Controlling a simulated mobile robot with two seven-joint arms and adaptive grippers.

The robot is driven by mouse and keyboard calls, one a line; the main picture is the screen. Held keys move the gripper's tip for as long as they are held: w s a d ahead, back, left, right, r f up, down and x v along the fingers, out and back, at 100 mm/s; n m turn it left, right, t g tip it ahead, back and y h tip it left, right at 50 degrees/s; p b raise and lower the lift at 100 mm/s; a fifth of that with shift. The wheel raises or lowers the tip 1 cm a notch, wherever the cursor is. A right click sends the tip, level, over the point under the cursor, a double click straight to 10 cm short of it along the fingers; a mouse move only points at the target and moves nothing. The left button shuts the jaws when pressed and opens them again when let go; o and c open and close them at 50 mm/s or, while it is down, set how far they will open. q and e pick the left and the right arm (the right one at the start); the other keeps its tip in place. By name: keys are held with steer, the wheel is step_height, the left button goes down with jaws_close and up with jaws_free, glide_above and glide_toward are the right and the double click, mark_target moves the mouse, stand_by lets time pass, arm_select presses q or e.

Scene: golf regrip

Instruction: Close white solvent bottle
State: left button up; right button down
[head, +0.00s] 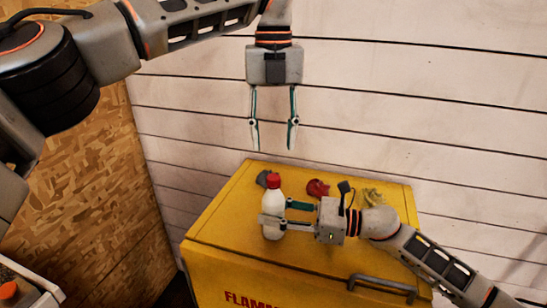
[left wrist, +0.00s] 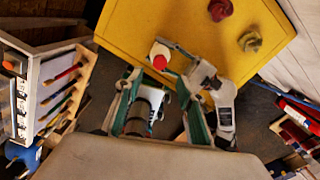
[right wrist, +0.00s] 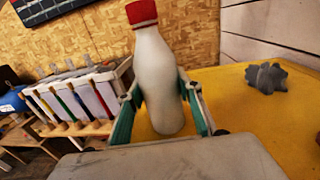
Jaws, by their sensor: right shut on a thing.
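The white solvent bottle (head: 272,212) stands upright on the yellow cabinet top, with a red cap (head: 273,181) seated on its neck. In the right wrist view the bottle (right wrist: 160,80) and its red cap (right wrist: 141,12) are close up. My right gripper (head: 286,216) is shut on the bottle's body from the right. My left gripper (head: 272,136) hangs above and behind the bottle, fingers pointing down, open and empty. In the left wrist view the red cap (left wrist: 160,62) shows beyond the left fingers. Whether the cap is screwed tight cannot be told.
On the yellow cabinet (head: 225,215) behind the bottle lie a grey crumpled piece (head: 262,179), a red one (head: 318,188) and a yellowish one (head: 373,197). A plank wall stands behind. A white rack with coloured handles (left wrist: 50,90) is off the cabinet.

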arm_select(q)
step_height(320, 180, up, 3)
steer(key=shift+r, duration=0.1)
stand_by(0.3)
arm_select(e)
steer(key=c, duration=1.3)
jaws_free()
steer(key=v, duration=1.2)
steer(key=shift+d, duration=0.1)
